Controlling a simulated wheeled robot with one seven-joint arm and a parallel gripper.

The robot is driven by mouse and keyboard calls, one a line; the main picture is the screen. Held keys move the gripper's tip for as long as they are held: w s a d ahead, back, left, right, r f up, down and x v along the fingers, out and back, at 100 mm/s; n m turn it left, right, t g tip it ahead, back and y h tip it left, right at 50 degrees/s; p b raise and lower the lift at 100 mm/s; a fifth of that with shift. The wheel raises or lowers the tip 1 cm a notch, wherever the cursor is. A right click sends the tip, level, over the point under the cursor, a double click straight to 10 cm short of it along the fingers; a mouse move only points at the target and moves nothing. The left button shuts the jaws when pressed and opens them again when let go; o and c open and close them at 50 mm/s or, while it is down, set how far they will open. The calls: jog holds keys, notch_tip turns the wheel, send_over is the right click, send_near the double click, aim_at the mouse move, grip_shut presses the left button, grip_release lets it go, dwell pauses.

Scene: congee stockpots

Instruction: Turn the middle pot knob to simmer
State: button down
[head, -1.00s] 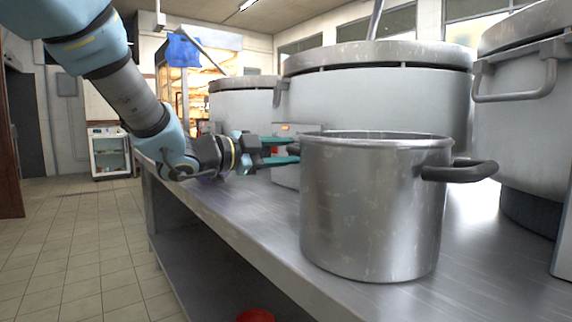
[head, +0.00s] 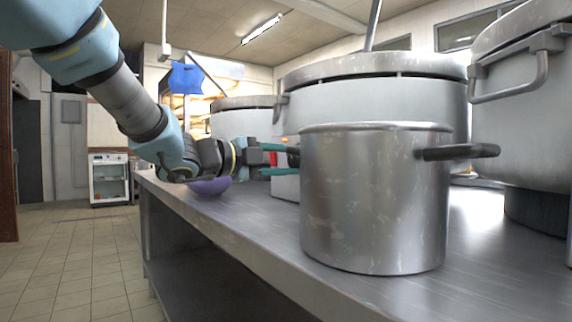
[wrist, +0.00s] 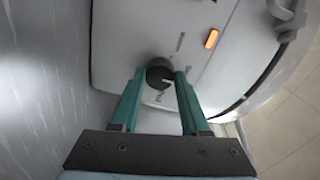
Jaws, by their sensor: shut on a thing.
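The middle pot (head: 400,105) is a large grey lidded stockpot behind the small steel pot. Its control panel faces my gripper. In the wrist view the round black knob (wrist: 158,73) sits on the pale panel (wrist: 118,50), between my two green fingertips. My gripper (wrist: 160,77) is shut on the knob, with a finger on each side. Small dark marks lie around the knob, too small to read. An orange light (wrist: 211,39) shows on the panel. In the head view my gripper (head: 288,160) reaches in from the left, and the small pot partly hides the panel.
A small steel pot (head: 372,205) with a black handle stands close in front on the steel counter (head: 250,230). A purple bowl (head: 209,187) lies below my wrist. Other large stockpots stand left (head: 240,120) and right (head: 530,110). The aisle floor at left is clear.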

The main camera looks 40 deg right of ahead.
jog(key=shift+c, duration=2)
grip_release()
jog(key=a+p, duration=0.1)
jog(key=a, duration=0.9)
jog(key=shift+w+a+r+p, duration=0.2)
jog(key=shift+w+a+p, duration=0.15)
jog(key=shift+a+p, duration=0.05)
